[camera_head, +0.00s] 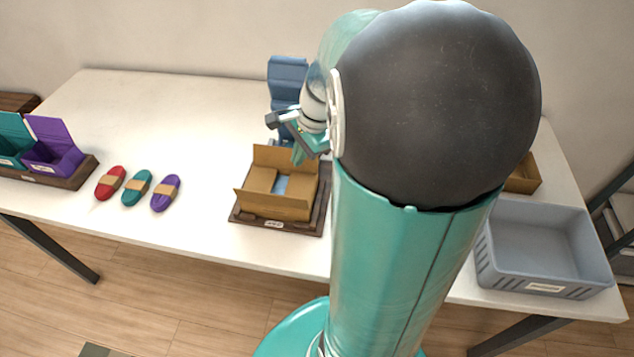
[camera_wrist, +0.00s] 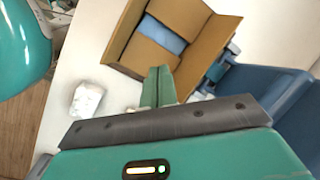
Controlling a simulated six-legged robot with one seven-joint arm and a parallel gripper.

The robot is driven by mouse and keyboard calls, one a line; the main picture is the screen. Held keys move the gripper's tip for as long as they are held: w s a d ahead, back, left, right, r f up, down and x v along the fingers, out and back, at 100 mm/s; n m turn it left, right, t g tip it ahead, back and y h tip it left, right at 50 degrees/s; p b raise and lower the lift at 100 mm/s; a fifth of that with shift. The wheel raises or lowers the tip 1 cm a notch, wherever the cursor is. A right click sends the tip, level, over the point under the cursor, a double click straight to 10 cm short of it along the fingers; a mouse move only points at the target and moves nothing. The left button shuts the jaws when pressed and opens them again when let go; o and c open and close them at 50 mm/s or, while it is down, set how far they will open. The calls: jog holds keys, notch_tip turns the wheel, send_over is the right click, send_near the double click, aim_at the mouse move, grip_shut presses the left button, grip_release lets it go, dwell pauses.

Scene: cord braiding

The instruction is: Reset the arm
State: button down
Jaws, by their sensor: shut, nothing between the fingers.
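My gripper (camera_wrist: 157,88) is shut and empty, its two teal fingertips together in the wrist view. In the head view my gripper (camera_head: 298,157) hangs at the back edge of an open cardboard box (camera_head: 268,209), above the table. The box has its flaps up and a light blue item (camera_head: 281,185) inside; the box also shows ahead of the fingers in the wrist view (camera_wrist: 192,17). My arm covers much of the middle and right of the head view.
The box sits on a dark tray (camera_head: 250,222). A blue stand (camera_head: 287,72) rises behind it. Red (camera_head: 110,183), teal (camera_head: 136,188) and purple (camera_head: 165,193) bundles lie left, near a divided holder (camera_head: 70,180). A grey bin (camera_head: 545,250) stands right. White table is clear around the bundles.

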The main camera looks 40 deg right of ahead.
dwell(0.4)
jog(key=s+a+r+n+t+h, duration=0.1)
jog(key=s+a+r+n, duration=0.4)
jog(key=a+n, duration=0.4)
jog(key=s+a+r+n+t+h, duration=0.1)
jog(key=s+a+r+n, duration=0.4)
jog(key=a+n, duration=0.5)
jog(key=shift+r+t, duration=0.5)
jog(key=shift+r, duration=0.1)
jog(key=shift+d, duration=0.2)
